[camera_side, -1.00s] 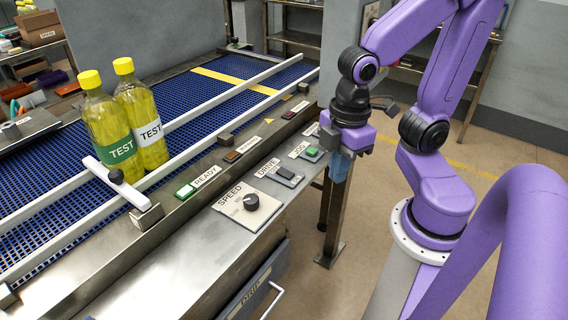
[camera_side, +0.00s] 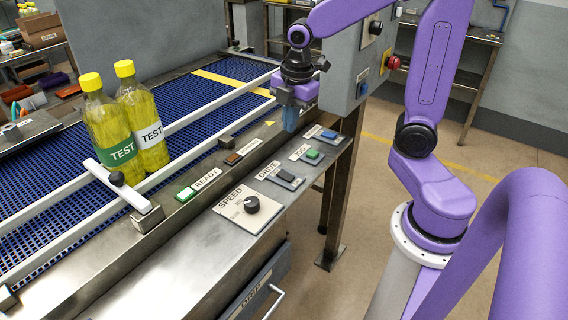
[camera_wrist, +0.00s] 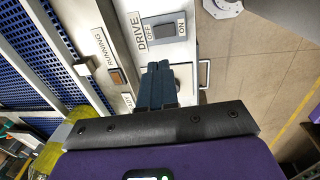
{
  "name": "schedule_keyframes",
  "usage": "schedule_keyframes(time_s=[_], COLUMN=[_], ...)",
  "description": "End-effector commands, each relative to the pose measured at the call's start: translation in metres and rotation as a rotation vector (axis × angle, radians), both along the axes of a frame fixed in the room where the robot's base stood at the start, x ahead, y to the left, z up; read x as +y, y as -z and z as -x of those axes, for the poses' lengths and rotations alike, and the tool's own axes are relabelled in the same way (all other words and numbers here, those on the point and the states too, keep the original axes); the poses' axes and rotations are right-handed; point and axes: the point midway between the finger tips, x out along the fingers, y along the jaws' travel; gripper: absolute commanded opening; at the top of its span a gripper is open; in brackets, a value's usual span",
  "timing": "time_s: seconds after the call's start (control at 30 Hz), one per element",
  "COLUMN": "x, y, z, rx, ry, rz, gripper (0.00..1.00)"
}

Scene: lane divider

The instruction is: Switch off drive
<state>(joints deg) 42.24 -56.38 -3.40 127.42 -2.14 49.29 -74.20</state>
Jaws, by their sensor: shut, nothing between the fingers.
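I cannot tell which side is pressed. My gripper (camera_side: 290,127) points down with its blue fingers together and empty. It hovers above the far part of the console, apart from the switch. In the wrist view the shut fingers of my gripper (camera_wrist: 157,68) hide part of the panel below DRIVE.
The SPEED knob (camera_side: 251,204), green JOG button (camera_side: 313,154) and a blue button (camera_side: 329,134) share the console. The READY lamp (camera_side: 186,193) glows green. Two yellow TEST bottles (camera_side: 150,135) stand on the blue conveyor by a white divider bar (camera_side: 115,183). A grey post carries a red button (camera_side: 393,62).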

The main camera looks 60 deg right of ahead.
Motion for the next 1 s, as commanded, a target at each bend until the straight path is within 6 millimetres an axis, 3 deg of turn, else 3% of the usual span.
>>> schedule_keyframes(time_s=[0.53, 1.0], x=[-0.002, -0.003], y=[0.007, 0.080], z=[-0.003, -0.010], rx=[0.001, 0.004], ry=[-0.007, -0.006], rz=[0.003, 0.004], gripper=[0.00, 0.00])
